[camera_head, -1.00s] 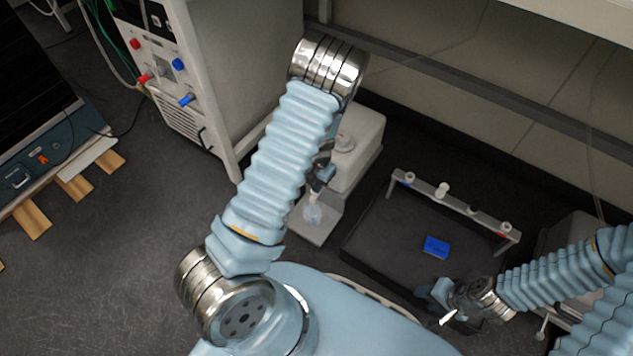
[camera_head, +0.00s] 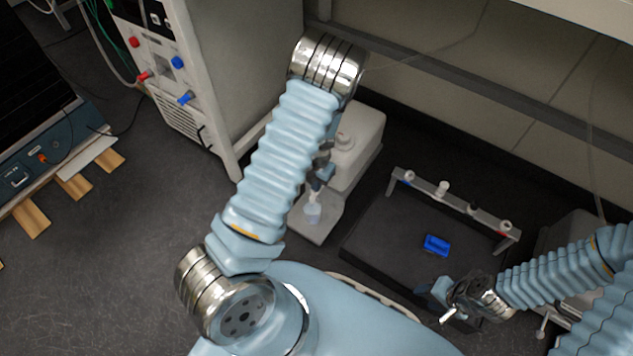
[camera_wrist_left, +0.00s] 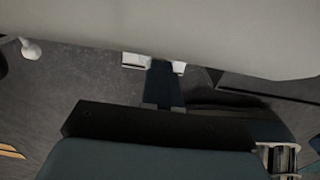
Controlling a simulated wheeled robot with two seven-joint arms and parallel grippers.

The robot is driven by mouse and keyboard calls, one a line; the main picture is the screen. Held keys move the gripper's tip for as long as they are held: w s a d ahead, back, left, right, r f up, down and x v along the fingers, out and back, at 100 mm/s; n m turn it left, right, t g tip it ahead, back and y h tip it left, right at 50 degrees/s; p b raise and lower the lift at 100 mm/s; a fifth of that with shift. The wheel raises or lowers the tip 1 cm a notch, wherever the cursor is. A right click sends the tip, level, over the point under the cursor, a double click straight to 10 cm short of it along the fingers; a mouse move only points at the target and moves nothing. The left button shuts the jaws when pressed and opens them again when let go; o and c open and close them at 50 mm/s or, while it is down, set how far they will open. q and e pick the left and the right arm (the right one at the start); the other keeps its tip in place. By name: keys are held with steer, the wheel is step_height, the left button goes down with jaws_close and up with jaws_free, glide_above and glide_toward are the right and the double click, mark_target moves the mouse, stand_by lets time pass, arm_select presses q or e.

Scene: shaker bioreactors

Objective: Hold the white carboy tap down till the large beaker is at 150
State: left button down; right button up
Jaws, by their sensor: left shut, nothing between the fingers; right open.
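The white carboy (camera_head: 362,130) stands beyond my left forearm, with its cap on top. The large beaker (camera_head: 313,212) stands below its front on a pale base (camera_head: 318,232) and looks partly filled with pale liquid. Its marks are too small to read. My left gripper (camera_head: 322,177) is shut and empty at the carboy's front, just above the beaker. The tap is hidden there, so contact cannot be told. In the left wrist view, the shut fingers (camera_wrist_left: 163,85) point toward a small white part below a large pale body. My right gripper (camera_head: 445,302) is open and empty.
A dark tray (camera_head: 375,225) with a blue block (camera_head: 437,245) and a rail of small white caps (camera_head: 443,189) lies to the right. A tall instrument cabinet (camera_head: 240,80) stands at the back left.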

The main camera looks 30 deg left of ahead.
arm_select(q)
steer(key=shift+s+f, duration=0.35)
steer(key=shift+f, duration=0.05)
step_height(320, 180, up, 15)
steer(key=p, duration=0.5)
steer(key=shift+w+f, duration=0.2)
steer(key=shift+w, duration=0.1)
steer(key=s+d+f+m+g+p, duration=0.1)
steer(key=s+d+f+m, duration=0.1)
steer(key=s+f+m, duration=0.45)
steer(key=s+d+f+m+p, duration=0.1)
steer(key=s+d+f+m, duration=0.2)
steer(key=m, duration=0.7)
steer(key=s+d+r+m+t+h+p, duration=0.1)
steer(key=s+d+m+h, duration=0.3)
steer(key=d+m, duration=0.7)
steer(key=s+r+m, duration=0.1)
steer(key=m, duration=0.5)
steer(key=shift+s+d+r+t+p, duration=0.2)
steer(key=shift+s+t+p, duration=0.05)
steer(key=shift+t+p, duration=0.15)
